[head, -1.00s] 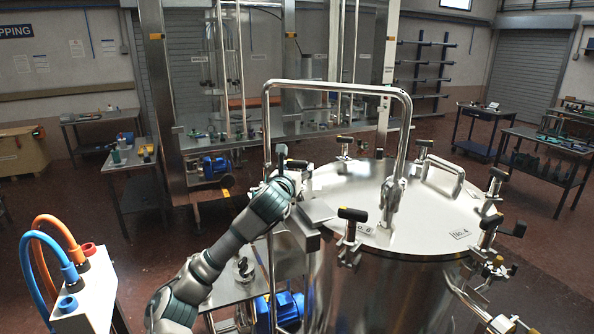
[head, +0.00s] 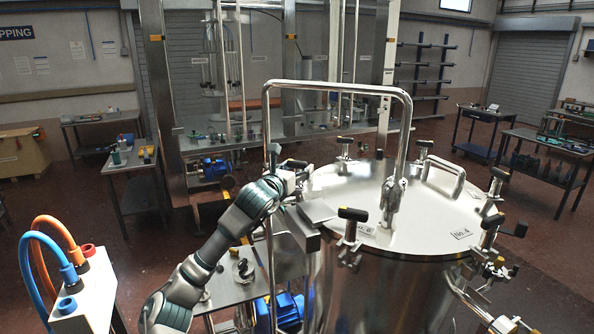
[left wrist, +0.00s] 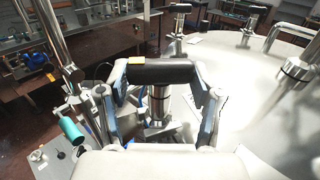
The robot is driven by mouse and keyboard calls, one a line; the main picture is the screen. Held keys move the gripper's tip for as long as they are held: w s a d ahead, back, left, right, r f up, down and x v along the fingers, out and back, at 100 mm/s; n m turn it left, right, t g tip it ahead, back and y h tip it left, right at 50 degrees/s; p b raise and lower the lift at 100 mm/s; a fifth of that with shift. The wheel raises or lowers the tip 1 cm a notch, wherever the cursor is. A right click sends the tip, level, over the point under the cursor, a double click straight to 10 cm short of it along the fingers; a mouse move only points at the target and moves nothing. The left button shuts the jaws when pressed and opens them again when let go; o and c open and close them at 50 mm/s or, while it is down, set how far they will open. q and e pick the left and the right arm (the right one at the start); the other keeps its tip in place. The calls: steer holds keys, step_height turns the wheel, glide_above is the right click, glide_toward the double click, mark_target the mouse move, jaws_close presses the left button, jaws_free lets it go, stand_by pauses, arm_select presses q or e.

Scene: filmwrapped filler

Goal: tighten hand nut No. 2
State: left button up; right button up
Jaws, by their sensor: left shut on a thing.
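My left gripper (head: 288,177) is at the left edge of the round steel lid (head: 400,205) in the head view. It is shut on a hand nut with a black T-handle (head: 296,163). A steel stem runs down below the handle. No number label for this nut can be read. My right gripper is not in view.
Several other black-handled hand nuts (head: 352,214) stand around the rim; plates there read No. 6 and No. 4 (head: 461,234). A tall steel pipe frame (head: 340,86) arches over the lid. A lid handle (head: 444,170) is at the right. A white box with hoses (head: 82,305) stands at lower left.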

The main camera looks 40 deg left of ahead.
arm_select(q)
steer(key=shift+s+a+r+m+t+h, duration=0.15)
steer(key=shift+r+m+t+h, duration=0.2)
steer(key=shift+m+h, duration=0.45)
steer(key=shift+r+m+h+p, duration=0.1)
steer(key=shift+m+h+p, duration=0.3)
steer(key=shift+h, duration=0.6)
steer(key=shift+h+p, duration=0.35)
steer(key=shift+h, duration=0.15)
steer(key=shift+a+r+m+g+h+p, duration=0.1)
steer(key=shift+m+g+h+p, duration=0.55)
steer(key=shift+m+h+p, duration=1.2)
steer(key=shift+a+m+g+h+p, duration=0.1)
steer(key=shift+m+g+h+p, duration=0.5)
steer(key=shift+m+h+p, duration=1.2)
steer(key=shift+d+g+h, duration=0.1)
steer(key=shift+g+h, duration=0.4)
steer(key=shift+h, duration=0.95)
steer(key=shift+m+g+h, duration=0.7)
steer(key=shift+m+h, duration=0.05)
steer(key=shift+h, duration=0.05)
